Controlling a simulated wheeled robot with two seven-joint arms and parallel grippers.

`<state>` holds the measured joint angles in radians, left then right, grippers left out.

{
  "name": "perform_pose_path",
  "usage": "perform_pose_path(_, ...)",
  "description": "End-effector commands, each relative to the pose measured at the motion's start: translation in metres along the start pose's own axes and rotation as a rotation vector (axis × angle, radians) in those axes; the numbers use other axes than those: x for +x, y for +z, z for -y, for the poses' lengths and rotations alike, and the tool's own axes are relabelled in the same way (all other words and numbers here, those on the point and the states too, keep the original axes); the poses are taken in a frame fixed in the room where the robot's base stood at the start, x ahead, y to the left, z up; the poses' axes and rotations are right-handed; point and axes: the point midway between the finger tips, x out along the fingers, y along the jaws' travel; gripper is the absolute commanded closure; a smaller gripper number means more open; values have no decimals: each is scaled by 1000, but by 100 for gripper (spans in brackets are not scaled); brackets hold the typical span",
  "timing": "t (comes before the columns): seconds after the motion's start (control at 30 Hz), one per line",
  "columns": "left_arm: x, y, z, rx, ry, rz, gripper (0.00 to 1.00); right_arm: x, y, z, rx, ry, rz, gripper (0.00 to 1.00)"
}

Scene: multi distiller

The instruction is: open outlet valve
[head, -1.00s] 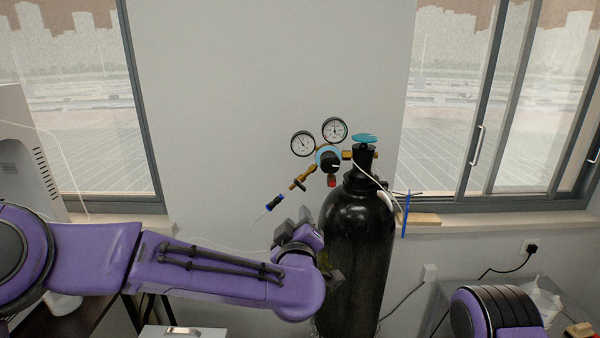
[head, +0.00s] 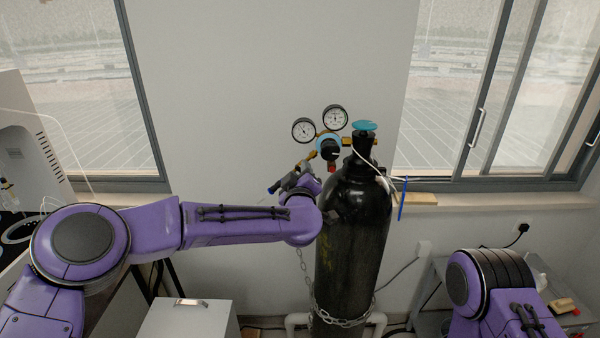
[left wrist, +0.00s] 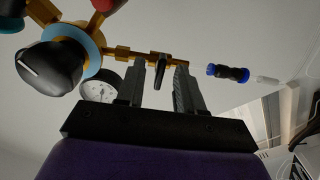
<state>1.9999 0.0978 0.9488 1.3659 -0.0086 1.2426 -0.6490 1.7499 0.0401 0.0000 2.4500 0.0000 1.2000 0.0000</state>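The gas regulator (head: 328,146) has two round gauges and a black knob, and it sits beside the black cylinder's neck. Its brass outlet pipe (head: 308,163) runs down-left, and its lower end is partly hidden by my left gripper (head: 283,182). In the left wrist view the outlet valve's small black lever (left wrist: 160,67) shows between the two fingers of my left gripper (left wrist: 160,85). The fingers are apart, one on each side of the lever; I cannot tell whether either touches it. The black regulator knob (left wrist: 50,67) is at upper left there. My right gripper is out of view.
The tall black cylinder (head: 350,250) is held by a chain (head: 342,321), close to my left wrist. A blue-black fitting (left wrist: 228,73) lies right of the fingers. A white box (head: 187,320) stands below my left arm. The wall above the gauges is clear.

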Motion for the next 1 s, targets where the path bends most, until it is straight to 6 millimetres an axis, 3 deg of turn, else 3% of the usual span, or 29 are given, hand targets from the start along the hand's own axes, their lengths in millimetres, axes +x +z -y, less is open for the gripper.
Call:
perform_pose_path(0.03,0,0,0,0,0,0,79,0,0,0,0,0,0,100)
perform_pose_path(0.1,0,0,0,0,0,0,100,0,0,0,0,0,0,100)
perform_pose_path(0.57,0,2,2,-60,1,-1,100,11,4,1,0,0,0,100)
perform_pose_path(1.0,0,5,6,-411,2,-1,100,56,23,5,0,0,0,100)
